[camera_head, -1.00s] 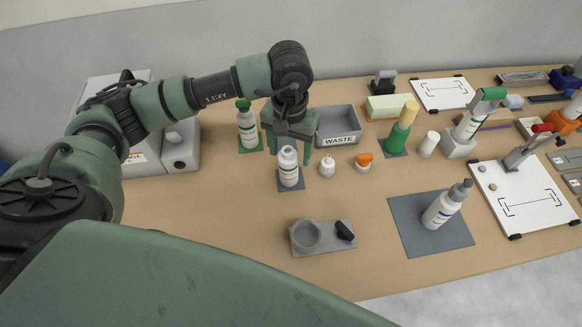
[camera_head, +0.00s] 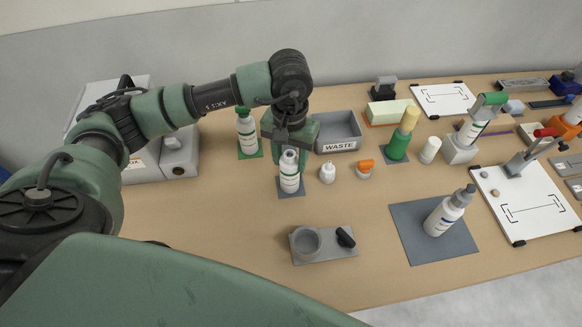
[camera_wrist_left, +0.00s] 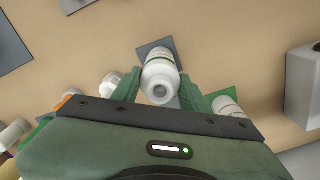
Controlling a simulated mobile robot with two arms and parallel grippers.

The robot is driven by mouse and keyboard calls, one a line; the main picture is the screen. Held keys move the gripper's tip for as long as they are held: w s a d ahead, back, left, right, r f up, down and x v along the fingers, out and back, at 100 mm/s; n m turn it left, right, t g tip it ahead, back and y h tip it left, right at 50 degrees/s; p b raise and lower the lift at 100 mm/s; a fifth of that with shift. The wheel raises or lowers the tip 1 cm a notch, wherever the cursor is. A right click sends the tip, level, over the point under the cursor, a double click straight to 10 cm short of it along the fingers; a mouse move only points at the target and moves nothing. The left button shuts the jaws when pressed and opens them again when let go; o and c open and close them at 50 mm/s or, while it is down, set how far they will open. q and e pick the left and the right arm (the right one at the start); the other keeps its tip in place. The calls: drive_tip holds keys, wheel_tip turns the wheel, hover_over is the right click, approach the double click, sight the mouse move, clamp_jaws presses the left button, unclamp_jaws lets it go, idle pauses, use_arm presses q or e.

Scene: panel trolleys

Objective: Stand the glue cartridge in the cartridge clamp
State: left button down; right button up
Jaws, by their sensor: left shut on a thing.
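The glue cartridge (camera_head: 289,178), a white cylinder with a labelled body and narrow top, stands upright on a small dark grey mat (camera_head: 291,193). My left gripper (camera_head: 289,160) points down from above and is shut on the cartridge's upper part. In the left wrist view the cartridge (camera_wrist_left: 160,75) sits between the two green fingers. What looks like the cartridge clamp, a grey base with a round cup (camera_head: 307,243) and black knob, lies nearer the front edge, and its cup is empty. My right gripper is not in view.
A green-capped bottle (camera_head: 247,133) stands left of the gripper. A waste bin (camera_head: 338,132) is behind. A small white bottle (camera_head: 327,172) and an orange-topped pot (camera_head: 365,168) stand close right. A grey-capped bottle (camera_head: 446,212) stands on a mat. The table between cartridge and clamp is clear.

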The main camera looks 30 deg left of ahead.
use_arm(q)
drive_tip(key=shift+r, duration=0.1)
drive_tip(key=shift+w+r, duration=0.1)
drive_tip(key=shift+r, duration=0.15)
drive_tip(key=shift+r+p, duration=0.6)
drive_tip(key=shift+r, duration=1.1)
